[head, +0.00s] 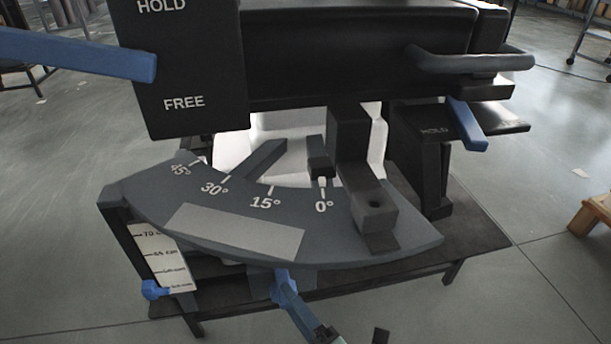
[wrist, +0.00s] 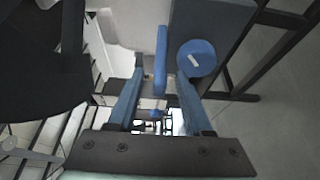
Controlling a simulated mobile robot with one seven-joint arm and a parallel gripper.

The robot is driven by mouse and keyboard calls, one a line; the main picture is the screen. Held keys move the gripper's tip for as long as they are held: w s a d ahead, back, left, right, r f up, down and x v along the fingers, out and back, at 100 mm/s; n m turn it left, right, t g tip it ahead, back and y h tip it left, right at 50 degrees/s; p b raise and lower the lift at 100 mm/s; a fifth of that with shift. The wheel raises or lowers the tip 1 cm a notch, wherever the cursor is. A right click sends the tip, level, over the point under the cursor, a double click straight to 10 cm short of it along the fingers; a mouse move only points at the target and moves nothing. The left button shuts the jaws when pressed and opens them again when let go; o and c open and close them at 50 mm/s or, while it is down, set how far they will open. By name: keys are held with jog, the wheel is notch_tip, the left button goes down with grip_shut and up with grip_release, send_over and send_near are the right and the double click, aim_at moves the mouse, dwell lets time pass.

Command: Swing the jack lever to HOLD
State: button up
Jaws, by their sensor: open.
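My gripper (wrist: 158,76) is open in the wrist view, with its two blue fingers apart. A blue upright bar (wrist: 161,50) shows between and beyond the fingertips; I cannot tell whether it touches them. A round blue knob (wrist: 196,58) with a white mark sits just right of it. In the head view, a blue lever (head: 85,53) reaches from the left to a black panel (head: 190,75) marked HOLD above FREE, between the two words. Another blue lever (head: 467,126) hangs beside a HOLD plate (head: 430,130) at right. Which is the jack lever is unclear.
A grey angle-scale plate (head: 240,235) marked 0° to 45° juts out at the front. Below left is a white height scale (head: 158,255) with a blue pointer (head: 154,290). A dark base platform (head: 465,235) lies beneath. Floor is open on both sides; a wooden stool (head: 597,215) stands far right.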

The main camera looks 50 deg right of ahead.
jog(key=s+a+p, duration=0.2)
jog(key=s+p, duration=0.1)
jog(key=s, duration=0.9)
jog(key=shift+s+a+p, duration=0.15)
jog(key=shift+s+p, duration=0.15)
